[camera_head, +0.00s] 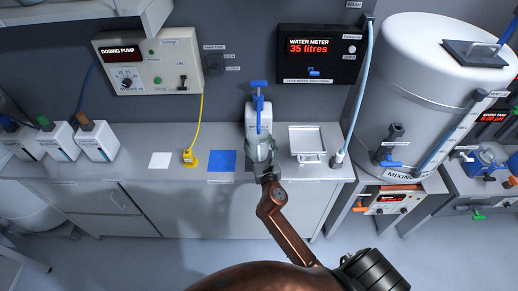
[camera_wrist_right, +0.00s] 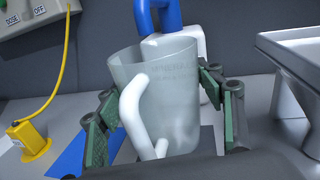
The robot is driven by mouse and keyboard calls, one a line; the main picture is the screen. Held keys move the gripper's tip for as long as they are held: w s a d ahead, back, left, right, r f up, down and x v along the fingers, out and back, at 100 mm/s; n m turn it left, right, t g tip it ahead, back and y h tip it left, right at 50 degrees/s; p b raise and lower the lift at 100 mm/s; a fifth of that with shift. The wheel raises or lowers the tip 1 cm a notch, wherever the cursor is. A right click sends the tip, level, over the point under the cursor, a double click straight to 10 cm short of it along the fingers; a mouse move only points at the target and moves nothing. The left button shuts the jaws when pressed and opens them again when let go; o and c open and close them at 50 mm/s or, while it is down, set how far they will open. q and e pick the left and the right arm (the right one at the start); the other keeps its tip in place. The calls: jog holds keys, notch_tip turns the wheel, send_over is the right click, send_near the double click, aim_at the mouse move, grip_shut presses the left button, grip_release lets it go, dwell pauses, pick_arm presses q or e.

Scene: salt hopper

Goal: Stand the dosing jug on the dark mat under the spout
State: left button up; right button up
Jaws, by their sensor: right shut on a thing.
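The dosing jug (camera_wrist_right: 155,90) is a grey translucent beaker with a white handle facing the right wrist camera. In the head view the jug (camera_head: 258,148) shows small below the white salt hopper (camera_head: 251,120) with its blue valve. My right gripper (camera_head: 263,157) is shut on the jug, with green-padded fingers on both sides of it in the wrist view (camera_wrist_right: 163,112). The jug looks upright, over or on the dark mat (camera_wrist_right: 208,140), which it partly hides. I cannot tell whether its base touches the mat. The spout's tip is hard to make out. My left gripper is out of view.
A blue square (camera_head: 222,162) and a yellow plug-like part (camera_head: 189,159) with its cable lie left of the jug. A metal tray (camera_head: 306,142) stands close on the right. Bottles (camera_head: 98,141) stand farther left; the mixing tank (camera_head: 420,90) is at right.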

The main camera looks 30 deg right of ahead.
jog(key=shift+f+b, duration=0.7)
jog(key=shift+f, duration=0.9)
jog(key=shift+f, duration=0.15)
jog(key=o, duration=1.2)
jog(key=shift+c, duration=0.2)
jog(key=shift+r, duration=0.25)
jog(key=v, duration=1.2)
